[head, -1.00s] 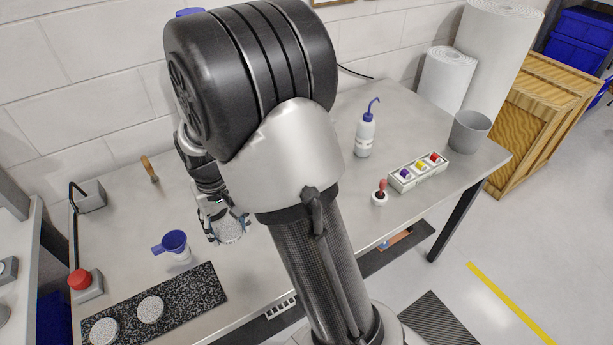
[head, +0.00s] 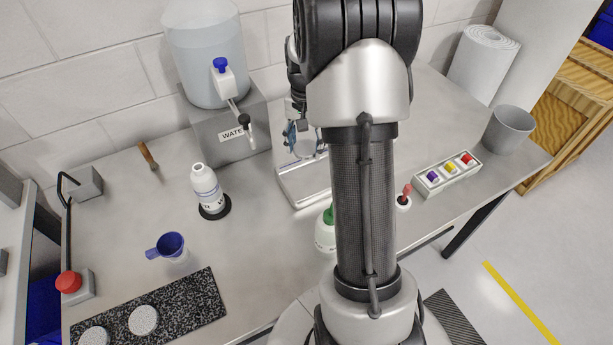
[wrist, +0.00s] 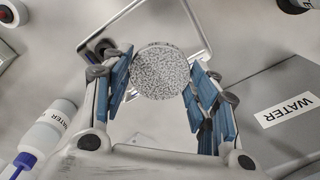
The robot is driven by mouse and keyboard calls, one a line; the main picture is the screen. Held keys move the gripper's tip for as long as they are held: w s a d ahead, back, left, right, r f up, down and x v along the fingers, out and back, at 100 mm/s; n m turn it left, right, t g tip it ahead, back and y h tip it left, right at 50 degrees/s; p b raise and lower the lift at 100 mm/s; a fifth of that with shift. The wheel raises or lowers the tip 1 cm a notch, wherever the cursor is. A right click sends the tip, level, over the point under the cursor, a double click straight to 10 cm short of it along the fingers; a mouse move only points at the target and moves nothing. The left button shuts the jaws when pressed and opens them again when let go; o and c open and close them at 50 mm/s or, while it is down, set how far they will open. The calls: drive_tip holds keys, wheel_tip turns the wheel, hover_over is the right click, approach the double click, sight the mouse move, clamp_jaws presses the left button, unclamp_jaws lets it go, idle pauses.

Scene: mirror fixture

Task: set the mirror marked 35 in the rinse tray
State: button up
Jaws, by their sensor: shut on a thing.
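My gripper (wrist: 160,80) is shut on a round disc-shaped mirror (wrist: 160,70) with a grey speckled face, held between its blue finger pads. No number can be read on the mirror. In the head view my gripper (head: 303,140) is above the back of a shallow metal tray (head: 291,187), partly hidden by my arm. The tray's rim (wrist: 205,38) also shows behind the mirror in the wrist view. The mirror appears above the tray; its exact height is unclear.
A water jug (head: 203,55) on a grey stand (head: 215,148) is left of my gripper. A white bottle (head: 207,187) stands left of the tray, a green-topped one (head: 325,236) in front. Two speckled discs (head: 143,320) lie on a dark granite plate (head: 195,305).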

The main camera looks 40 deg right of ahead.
sight(306, 182)
wheel_tip(306, 182, down, 13)
drive_tip(key=b, duration=0.3)
drive_tip(key=shift+r, duration=0.1)
drive_tip(key=o, duration=1.1)
drive_tip(key=shift+o, duration=0.2)
wheel_tip(306, 182, up, 12)
drive_tip(key=p, duration=0.3)
